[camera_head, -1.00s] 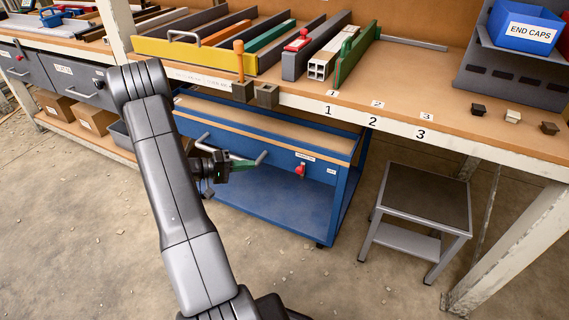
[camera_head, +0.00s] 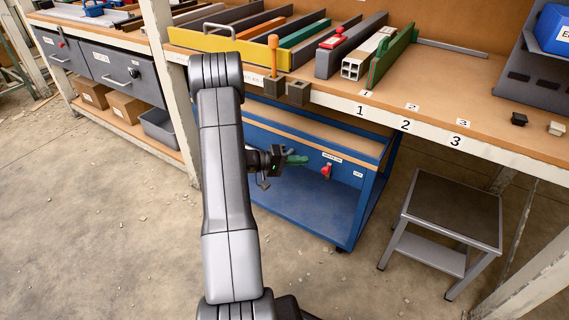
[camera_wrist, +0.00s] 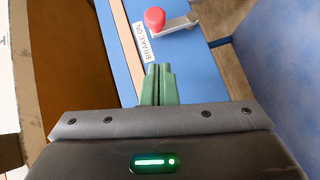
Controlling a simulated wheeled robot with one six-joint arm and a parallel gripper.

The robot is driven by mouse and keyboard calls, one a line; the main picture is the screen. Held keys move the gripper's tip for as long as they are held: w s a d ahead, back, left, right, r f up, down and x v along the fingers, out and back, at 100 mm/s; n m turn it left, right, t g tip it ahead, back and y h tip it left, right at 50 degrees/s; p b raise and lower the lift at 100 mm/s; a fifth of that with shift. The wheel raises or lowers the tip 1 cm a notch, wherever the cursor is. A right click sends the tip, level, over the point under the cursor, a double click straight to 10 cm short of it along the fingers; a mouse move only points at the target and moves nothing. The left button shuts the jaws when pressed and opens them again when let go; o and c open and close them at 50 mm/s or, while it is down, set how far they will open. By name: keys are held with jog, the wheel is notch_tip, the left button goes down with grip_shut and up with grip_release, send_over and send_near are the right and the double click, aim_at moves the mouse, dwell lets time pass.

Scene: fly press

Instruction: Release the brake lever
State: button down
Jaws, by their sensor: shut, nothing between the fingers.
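The brake lever has a red knob (camera_head: 326,170) and sits on the front panel of the blue cart (camera_head: 345,225) under the bench. In the wrist view the red knob (camera_wrist: 154,19) shows at the top, with a grey lever arm (camera_wrist: 180,23) running right from it. The knob is beside a "BRAKE ON" label (camera_wrist: 144,42). My gripper (camera_head: 304,160) is left of the knob in the head view. Its green fingers (camera_wrist: 158,70) are together, empty and pointing toward the lever, apart from the knob in the wrist view.
A second small label (camera_head: 358,174) is right of the lever. A grey stool (camera_head: 455,200) stands right of the cart. The wooden workbench (camera_head: 470,95) with numbered places is above. A bench leg (camera_head: 168,90) stands left of the arm. Open floor lies in front.

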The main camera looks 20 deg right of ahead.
aim_at(326, 174)
jog(key=s+d, duration=0.1)
jog(key=s+d+f, duration=0.1)
jog(key=s+d, duration=0.1)
jog(key=shift+d+f+b, duration=0.1)
jog(key=shift+b, duration=0.3)
jog(key=shift+d+b, duration=0.1)
jog(key=shift+b, duration=0.25)
